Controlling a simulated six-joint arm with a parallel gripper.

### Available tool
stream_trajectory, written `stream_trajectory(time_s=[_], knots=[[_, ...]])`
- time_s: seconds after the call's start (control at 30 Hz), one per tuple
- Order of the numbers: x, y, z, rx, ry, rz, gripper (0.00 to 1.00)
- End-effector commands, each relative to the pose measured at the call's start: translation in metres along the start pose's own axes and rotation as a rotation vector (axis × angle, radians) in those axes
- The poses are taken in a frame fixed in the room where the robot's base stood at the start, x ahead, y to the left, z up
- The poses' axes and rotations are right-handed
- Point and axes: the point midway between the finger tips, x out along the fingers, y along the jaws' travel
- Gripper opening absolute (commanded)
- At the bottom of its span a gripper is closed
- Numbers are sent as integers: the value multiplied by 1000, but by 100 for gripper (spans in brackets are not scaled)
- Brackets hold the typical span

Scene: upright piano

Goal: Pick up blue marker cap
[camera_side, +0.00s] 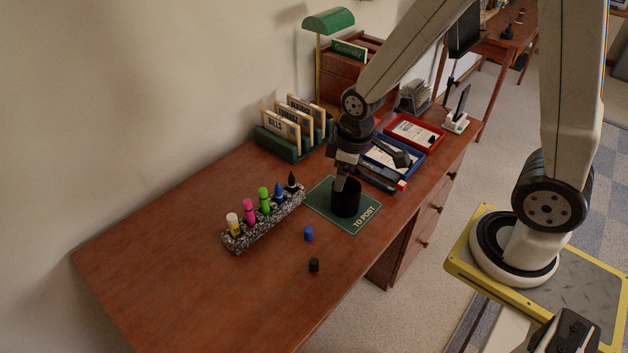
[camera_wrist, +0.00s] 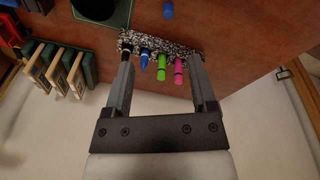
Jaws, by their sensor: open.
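The blue marker cap (camera_side: 308,233) stands on the bare desk in front of the speckled marker holder. It also shows at the top edge of the wrist view (camera_wrist: 168,10). My gripper (camera_side: 341,184) is over the green mat, close to the black cup, and apart from the cap. In the wrist view my gripper (camera_wrist: 161,48) has its two fingers spread wide with nothing held between them; the holder shows beyond the fingertips. A blue marker (camera_side: 279,192) with a pointed tip stands uncapped in the speckled holder (camera_side: 262,226).
A black cap (camera_side: 314,265) lies on the desk near the blue one. The black cup (camera_side: 346,200) stands on the green "TO POST" mat (camera_side: 371,210). Letter racks (camera_side: 284,143) and red and blue trays stand behind. The desk's front left (camera_side: 180,265) is clear.

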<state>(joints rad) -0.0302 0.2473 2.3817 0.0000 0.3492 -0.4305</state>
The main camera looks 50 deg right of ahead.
Motion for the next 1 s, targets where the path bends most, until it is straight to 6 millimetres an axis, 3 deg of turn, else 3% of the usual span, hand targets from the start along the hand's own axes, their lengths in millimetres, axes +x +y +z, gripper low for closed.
stream_trajectory(time_s=[0.4,0.7,1.0], knots=[[75,1,-38,-594,-68,-65,73],[131,-5,-52,-975,-92,-123,73],[150,-7,-55,-1110,-95,-144,73]])
